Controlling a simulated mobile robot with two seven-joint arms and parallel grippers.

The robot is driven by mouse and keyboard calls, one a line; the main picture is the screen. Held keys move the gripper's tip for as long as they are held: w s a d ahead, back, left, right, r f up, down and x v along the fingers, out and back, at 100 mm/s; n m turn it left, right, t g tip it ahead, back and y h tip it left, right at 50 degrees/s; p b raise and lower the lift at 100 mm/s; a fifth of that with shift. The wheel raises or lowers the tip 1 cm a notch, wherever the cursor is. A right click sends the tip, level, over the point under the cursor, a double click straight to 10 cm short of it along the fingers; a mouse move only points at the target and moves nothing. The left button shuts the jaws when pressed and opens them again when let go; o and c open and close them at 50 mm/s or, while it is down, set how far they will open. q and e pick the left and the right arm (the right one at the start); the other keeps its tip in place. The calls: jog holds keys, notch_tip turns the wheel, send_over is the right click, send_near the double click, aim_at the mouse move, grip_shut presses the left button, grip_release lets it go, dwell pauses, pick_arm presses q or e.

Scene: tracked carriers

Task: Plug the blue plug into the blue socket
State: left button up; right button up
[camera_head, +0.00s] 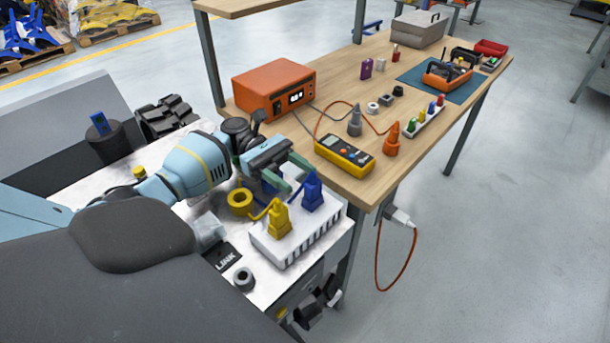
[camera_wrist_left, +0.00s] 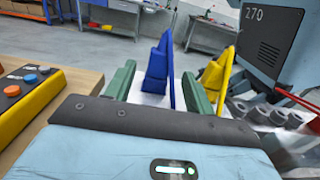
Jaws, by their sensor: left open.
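The blue plug (camera_head: 313,191) stands upright on a white slotted block (camera_head: 270,254), with a blue cord at its left. The yellow plug (camera_head: 279,220) stands beside it on the same block. My left gripper (camera_head: 303,181) is at the blue plug, its green fingers apart. In the left wrist view the blue plug (camera_wrist_left: 157,70) shows between and beyond the open fingers (camera_wrist_left: 160,88); I cannot tell whether they touch it. My right gripper is out of view.
The wooden bench (camera_head: 345,100) holds a yellow meter (camera_head: 345,154), a grey plug (camera_head: 355,120), an orange plug (camera_head: 392,139) and an orange box (camera_head: 274,88). A yellow ring (camera_head: 239,201) lies left of the yellow plug. A bench post stands behind my left arm.

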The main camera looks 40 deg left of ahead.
pick_arm(q)
jog(key=a, duration=0.2)
jog(key=a+b, duration=0.1)
jog(key=shift+w+a+f, duration=0.15)
jog(key=shift+a, duration=0.65)
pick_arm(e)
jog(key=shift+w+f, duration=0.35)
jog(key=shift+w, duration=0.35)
pick_arm(q)
jog(key=shift+c, duration=0.4)
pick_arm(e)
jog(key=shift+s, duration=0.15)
